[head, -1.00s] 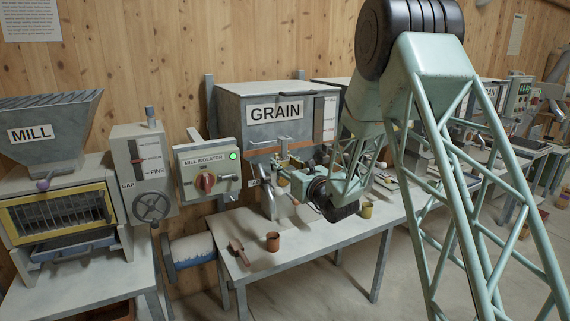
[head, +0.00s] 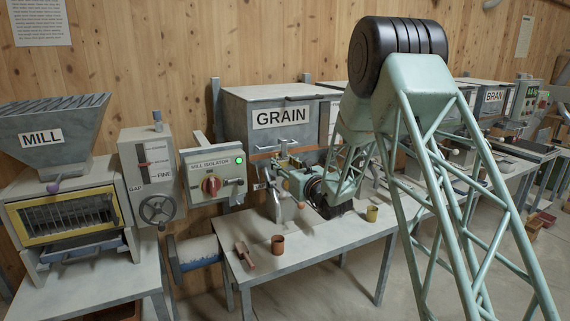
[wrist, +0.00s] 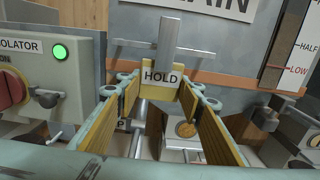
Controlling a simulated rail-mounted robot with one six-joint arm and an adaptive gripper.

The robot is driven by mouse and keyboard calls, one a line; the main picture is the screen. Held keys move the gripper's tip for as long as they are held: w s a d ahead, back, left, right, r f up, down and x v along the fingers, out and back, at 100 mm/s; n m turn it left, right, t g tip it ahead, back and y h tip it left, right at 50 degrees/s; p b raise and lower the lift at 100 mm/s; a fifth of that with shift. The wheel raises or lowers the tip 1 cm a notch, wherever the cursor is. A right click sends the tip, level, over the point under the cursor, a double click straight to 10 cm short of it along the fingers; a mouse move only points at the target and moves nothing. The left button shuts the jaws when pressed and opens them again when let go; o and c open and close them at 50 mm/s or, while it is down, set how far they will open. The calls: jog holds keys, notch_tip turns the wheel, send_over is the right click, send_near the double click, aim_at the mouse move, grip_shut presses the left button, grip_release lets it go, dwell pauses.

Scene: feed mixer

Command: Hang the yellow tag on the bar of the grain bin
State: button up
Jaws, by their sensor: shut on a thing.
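The yellow tag (wrist: 146,77), marked HOLD, stands upright between the fingertips of my gripper (wrist: 162,92) in the wrist view. My gripper is shut on it. A grey upright strip (wrist: 174,35) rises above the tag, in front of the thin horizontal bar (wrist: 133,43) of the grain bin (wrist: 230,42). I cannot tell whether the strip touches the bar. In the head view my gripper (head: 284,168) is before the lower front of the grain bin (head: 245,118). The tag is too small to make out there.
The mill isolator box (head: 212,172), with a red knob and green lamp, is close on the left. A grey bench (head: 325,235) below bears a scoop (head: 244,254), a brown cup (head: 278,243) and a yellow cup (head: 372,213). The mill (head: 62,205) is farther left.

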jog(key=shift+p+x, duration=0.75)
jog(key=shift+x, duration=0.9)
jog(key=shift+f+b, duration=0.85)
jog(key=shift+f, duration=0.2)
jog(key=shift+f, duration=0.1)
jog(key=o, duration=0.8)
jog(key=shift+o, duration=0.2)
jog(key=shift+s, duration=0.2)
jog(key=v, duration=1.1)
jog(key=shift+s+d, duration=0.25)
jog(key=shift+d, duration=0.05)
